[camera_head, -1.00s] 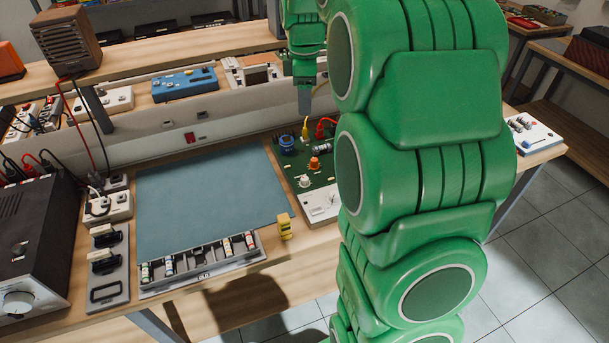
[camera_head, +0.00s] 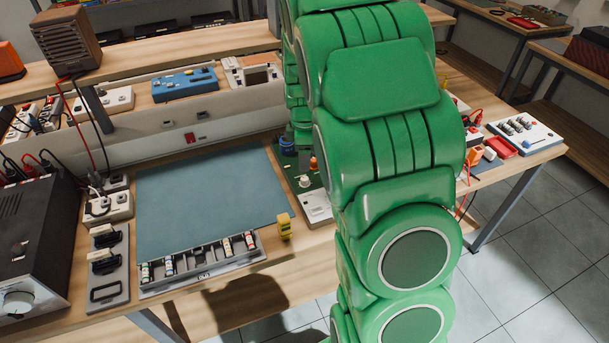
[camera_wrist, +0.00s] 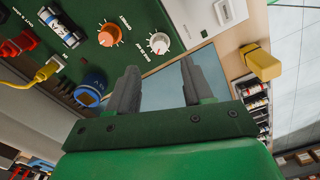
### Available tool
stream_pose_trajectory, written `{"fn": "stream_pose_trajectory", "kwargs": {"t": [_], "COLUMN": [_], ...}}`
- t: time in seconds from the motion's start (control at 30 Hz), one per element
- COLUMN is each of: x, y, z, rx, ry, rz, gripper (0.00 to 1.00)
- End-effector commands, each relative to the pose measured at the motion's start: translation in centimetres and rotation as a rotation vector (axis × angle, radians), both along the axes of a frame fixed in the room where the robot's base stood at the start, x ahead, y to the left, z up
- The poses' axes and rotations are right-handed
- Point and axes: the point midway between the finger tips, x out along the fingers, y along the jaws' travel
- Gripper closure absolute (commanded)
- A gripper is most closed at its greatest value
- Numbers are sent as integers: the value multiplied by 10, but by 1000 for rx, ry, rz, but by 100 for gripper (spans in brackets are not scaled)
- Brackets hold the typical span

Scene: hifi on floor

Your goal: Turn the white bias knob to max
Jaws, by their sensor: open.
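In the head view my green arm hides much of the board and most of the gripper.
A blue round component (camera_wrist: 91,91) stands on the board near one finger. Yellow (camera_wrist: 46,72) and red plugs with cables are farther left. A yellow block (camera_head: 285,226) and a parts tray (camera_head: 200,261) lie at the bench front. The blue-grey mat (camera_head: 205,200) is clear.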

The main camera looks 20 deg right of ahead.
Motion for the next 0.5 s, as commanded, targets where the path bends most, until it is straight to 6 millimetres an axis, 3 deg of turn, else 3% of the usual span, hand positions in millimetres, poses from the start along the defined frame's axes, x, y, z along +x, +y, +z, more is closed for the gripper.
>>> {"fn": "stream_pose_trajectory", "kwargs": {"t": [0.27,0.5], "x": [-1,-1], "y": [0,0], "z": [-21,-54], "rx": [1,0], "ry": [4,4], "rz": [0,0], "gripper": [49,49]}}
